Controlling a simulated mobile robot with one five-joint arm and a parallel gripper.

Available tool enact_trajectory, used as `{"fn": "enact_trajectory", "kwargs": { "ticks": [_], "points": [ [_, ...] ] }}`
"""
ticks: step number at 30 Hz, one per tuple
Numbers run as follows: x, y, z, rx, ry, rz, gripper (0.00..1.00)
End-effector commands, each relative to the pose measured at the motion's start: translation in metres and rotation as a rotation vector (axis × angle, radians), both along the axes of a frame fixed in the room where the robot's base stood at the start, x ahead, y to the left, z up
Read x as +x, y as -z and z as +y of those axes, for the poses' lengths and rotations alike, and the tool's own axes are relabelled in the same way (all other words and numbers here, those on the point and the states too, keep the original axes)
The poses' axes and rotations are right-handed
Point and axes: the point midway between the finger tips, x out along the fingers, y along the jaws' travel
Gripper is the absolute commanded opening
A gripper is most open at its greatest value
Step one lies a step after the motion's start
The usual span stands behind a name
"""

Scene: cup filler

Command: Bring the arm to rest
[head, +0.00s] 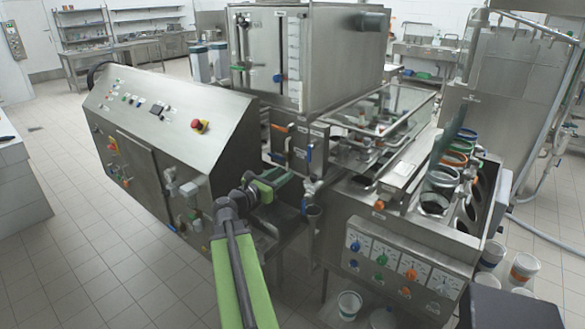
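My arm, with green and dark links, rises from the bottom of the head view and bends at a dark elbow. It reaches right between the control console (165,125) and the filling machine (400,235). My gripper (303,188) is at the far end of the arm, small and dark, close to the machine's front pipes and valves. Its fingers are hard to make out against the metal parts. I cannot tell whether it touches anything, holds anything, or is open or shut.
A steel tank (305,50) stands behind the arm. Cups with coloured rims (454,158) sit in the machine's right side. Buckets (349,304) stand on the floor below and at right. A white counter (20,185) is at far left. The tiled floor (75,240) at left is clear.

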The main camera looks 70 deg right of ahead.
Motion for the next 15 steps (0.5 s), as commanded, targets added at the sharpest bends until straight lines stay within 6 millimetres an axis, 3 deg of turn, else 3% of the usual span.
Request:
{"fn": "enact_trajectory", "kwargs": {
  "ticks": [4,15],
  "points": [
    [0.0026,0.0,0.0118,0.0,0.0,0.0,0.35],
    [0.0032,0.0,0.0122,0.0,0.0,0.0,0.35]
  ]
}}
